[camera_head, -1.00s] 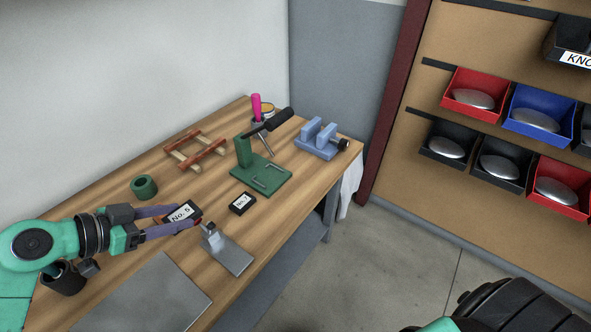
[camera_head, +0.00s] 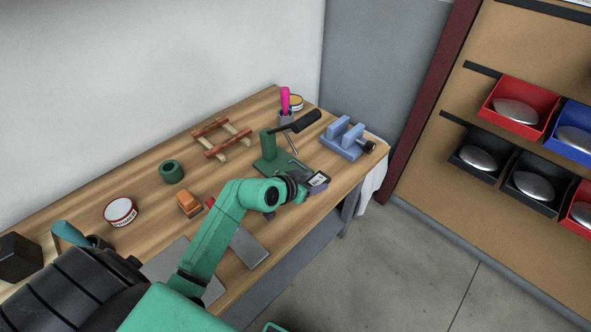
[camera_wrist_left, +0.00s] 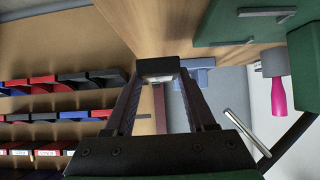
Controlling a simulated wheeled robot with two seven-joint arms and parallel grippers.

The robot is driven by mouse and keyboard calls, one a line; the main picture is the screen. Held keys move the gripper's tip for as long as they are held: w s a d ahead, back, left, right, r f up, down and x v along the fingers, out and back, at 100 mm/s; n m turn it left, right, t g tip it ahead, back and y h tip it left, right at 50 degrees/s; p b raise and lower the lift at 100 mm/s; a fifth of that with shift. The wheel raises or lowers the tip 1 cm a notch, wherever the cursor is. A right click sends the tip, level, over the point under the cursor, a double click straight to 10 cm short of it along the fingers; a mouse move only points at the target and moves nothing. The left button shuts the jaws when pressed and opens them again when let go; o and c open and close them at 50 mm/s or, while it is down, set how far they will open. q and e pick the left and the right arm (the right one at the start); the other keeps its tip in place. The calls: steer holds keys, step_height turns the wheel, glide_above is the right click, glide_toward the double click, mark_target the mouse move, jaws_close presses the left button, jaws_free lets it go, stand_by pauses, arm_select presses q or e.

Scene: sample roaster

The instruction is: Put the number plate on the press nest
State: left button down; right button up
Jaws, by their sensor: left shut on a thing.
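My left gripper (camera_head: 316,183) is shut on a dark number plate (camera_head: 319,179) with a white label; the label is too small to read. The plate also shows as a dark block (camera_wrist_left: 158,66) between the fingertips in the left wrist view. It is just right of and in front of the green press (camera_head: 268,145), apart from its base. The press base (camera_head: 287,163) is partly hidden by my arm, and its nest is hard to make out. My right gripper is not in view.
A blue vise (camera_head: 342,140) stands beyond the press, near the table's right end. The black press lever (camera_head: 304,121) and a magenta-handled tool (camera_head: 285,98) stick up close by.

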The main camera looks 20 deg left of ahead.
arm_select(q)
steer(key=w+a, duration=0.1)
steer(key=a, duration=0.2)
steer(key=w+a+b, duration=0.1)
steer(key=a, duration=0.2)
steer(key=w+a, duration=0.1)
steer(key=a, duration=0.2)
steer(key=shift+w+a, duration=0.25)
steer(key=shift+a, duration=0.15)
steer(key=shift+w+a+f+b, duration=0.1)
steer(key=shift+a+f+b, duration=0.1)
steer(key=shift+a+b, duration=0.1)
step_height(320, 180, down, 3)
steer(key=shift+r+b, duration=0.1)
steer(key=shift+b, duration=0.4)
steer(key=shift+f, duration=0.2)
steer(key=shift+c, duration=1.1)
jaws_free()
